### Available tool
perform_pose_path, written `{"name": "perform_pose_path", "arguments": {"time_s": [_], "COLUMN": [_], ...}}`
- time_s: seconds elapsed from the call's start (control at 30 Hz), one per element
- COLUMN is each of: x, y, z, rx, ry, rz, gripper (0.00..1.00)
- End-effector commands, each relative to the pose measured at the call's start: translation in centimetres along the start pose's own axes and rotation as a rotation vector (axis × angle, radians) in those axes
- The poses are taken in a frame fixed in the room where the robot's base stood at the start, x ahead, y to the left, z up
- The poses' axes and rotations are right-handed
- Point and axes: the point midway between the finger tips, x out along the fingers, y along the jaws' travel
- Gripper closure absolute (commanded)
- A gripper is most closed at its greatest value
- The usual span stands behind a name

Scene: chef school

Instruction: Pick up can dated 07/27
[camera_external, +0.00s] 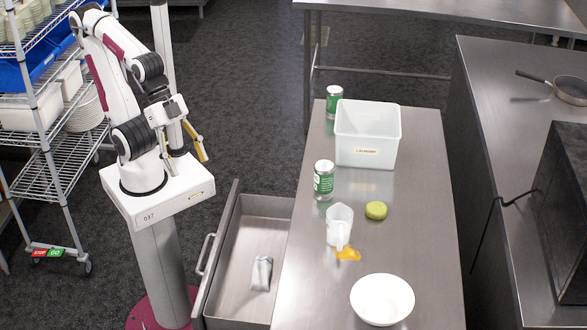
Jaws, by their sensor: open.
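Two green and white cans stand upright on the steel table. One can (324,180) is at the table's left edge, in front of the white bin. The other can (334,102) is at the far left corner, behind and left of the bin. I cannot read a date on either can. My gripper (196,143) is open and empty. It hangs beside my arm, left of the table and well apart from both cans.
A white bin (367,145) stands between the cans' side and the table's right. A white pitcher (340,226), green round item (376,210), orange piece (348,254) and white bowl (382,299) sit nearer. An open drawer (238,262) holds a pouch (262,273).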

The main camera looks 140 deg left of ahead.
Motion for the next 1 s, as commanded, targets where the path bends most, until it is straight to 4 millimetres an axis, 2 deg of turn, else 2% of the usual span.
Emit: {"name": "perform_pose_path", "arguments": {"time_s": [0.1, 0.27, 0.5, 0.67, 0.8, 1.0], "x": [1.4, 3.0, 4.8, 5.7, 6.0, 5.8], "y": [-2.2, -5.9, -13.3, -19.4, -25.2, -34.1], "z": [-3.0, -6.8, -11.2, -13.1, -13.9, -13.3], "rx": [-0.070, -0.157, -0.284, -0.367, -0.438, -0.535], "ry": [0.050, 0.126, 0.239, 0.311, 0.369, 0.442], "rz": [-0.030, -0.080, -0.182, -0.270, -0.359, -0.505], "gripper": [0.40, 0.40, 0.40, 0.40, 0.40, 0.40]}}
